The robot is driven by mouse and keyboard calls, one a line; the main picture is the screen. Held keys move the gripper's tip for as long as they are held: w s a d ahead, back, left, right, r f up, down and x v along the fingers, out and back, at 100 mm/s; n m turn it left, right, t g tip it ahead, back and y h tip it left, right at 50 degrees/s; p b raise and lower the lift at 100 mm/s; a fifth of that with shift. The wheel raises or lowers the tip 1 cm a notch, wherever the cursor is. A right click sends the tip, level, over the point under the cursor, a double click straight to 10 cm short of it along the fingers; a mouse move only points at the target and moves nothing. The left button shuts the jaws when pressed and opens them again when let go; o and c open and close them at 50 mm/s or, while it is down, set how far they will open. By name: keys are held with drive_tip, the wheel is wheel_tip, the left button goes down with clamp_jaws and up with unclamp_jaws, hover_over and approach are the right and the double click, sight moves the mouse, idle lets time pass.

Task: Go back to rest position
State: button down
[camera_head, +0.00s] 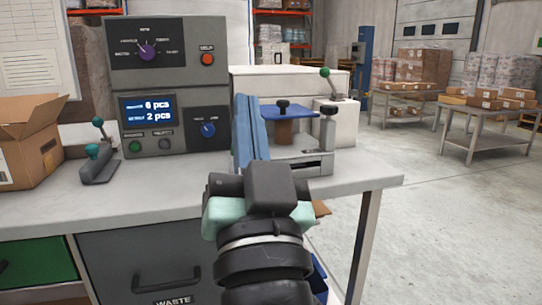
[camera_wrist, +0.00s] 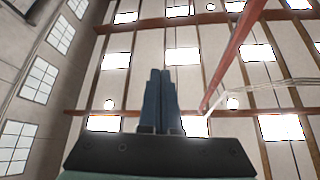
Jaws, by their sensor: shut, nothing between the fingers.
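My gripper (camera_head: 246,100) points upward in the middle of the head view, in front of the weighing bench. Its two blue fingers are together with nothing between them. In the wrist view the closed fingers (camera_wrist: 160,75) stand against the ceiling and high windows. The wrist and gripper body hide part of the bench's front edge.
The grey bench (camera_head: 150,210) carries a control box (camera_head: 180,85) with a lit display, a lever (camera_head: 98,150), a cardboard box (camera_head: 30,140) and a weigher with a blue plate (camera_head: 290,111). Tables with boxes (camera_head: 500,117) stand at right; floor between is clear.

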drive_tip(key=s+d+r+n+t+h, duration=0.1)
drive_tip(key=s+d+r+t+h, duration=0.25)
drive_tip(key=s+r, duration=0.65)
wheel_tip(320, 180, up, 35)
drive_tip(key=w+a+p, duration=0.1)
drive_tip(key=p, duration=3.5)
drive_tip(key=shift+w+a, duration=0.1)
drive_tip(key=shift+a, duration=0.05)
